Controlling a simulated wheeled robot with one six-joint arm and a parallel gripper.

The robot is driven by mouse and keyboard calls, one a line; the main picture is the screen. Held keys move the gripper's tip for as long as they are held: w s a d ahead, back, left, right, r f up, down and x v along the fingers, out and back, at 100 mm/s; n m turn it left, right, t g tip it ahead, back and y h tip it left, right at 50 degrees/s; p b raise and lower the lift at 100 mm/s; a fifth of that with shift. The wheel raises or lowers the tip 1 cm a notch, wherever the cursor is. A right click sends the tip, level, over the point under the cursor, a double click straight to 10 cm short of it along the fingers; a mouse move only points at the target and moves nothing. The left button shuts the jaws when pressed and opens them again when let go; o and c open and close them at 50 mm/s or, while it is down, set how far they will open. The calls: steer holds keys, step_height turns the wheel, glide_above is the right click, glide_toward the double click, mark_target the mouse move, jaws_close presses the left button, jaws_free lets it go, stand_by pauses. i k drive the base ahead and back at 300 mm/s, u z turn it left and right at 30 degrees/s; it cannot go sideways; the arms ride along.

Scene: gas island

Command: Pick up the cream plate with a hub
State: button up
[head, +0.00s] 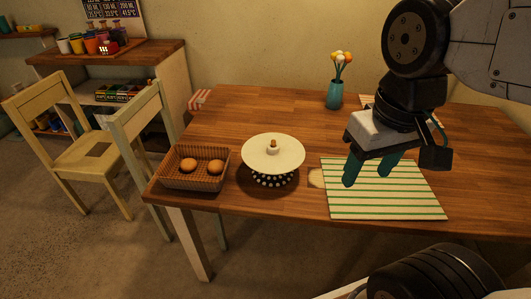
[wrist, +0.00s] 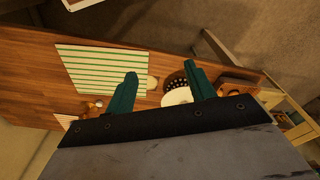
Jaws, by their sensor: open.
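The cream plate with a hub (head: 291,157) is a round, pale disc with a small raised hub at its middle and a brown tip on it. It rests on a black, white-dotted base (head: 273,180) near the table's front edge. My gripper (head: 367,178) is open and empty, to the right of the plate and above the striped mat, fingers pointing down. In the wrist view, the plate (wrist: 177,98) is partly hidden by my gripper (wrist: 163,72), near the right finger. The dotted base (wrist: 176,80) shows beside it.
A wicker basket (head: 196,179) with two round brown items stands left of the plate. A green-striped mat (head: 400,200) lies to the right, with a small pale round piece (head: 316,178) between. A teal vase (head: 335,95) with flowers stands behind.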

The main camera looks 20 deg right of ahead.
mark_target(289, 154)
steer(key=z, duration=1.55)
steer(key=k, duration=1.35)
steer(key=u, duration=0.25)
steer(key=i, duration=1)
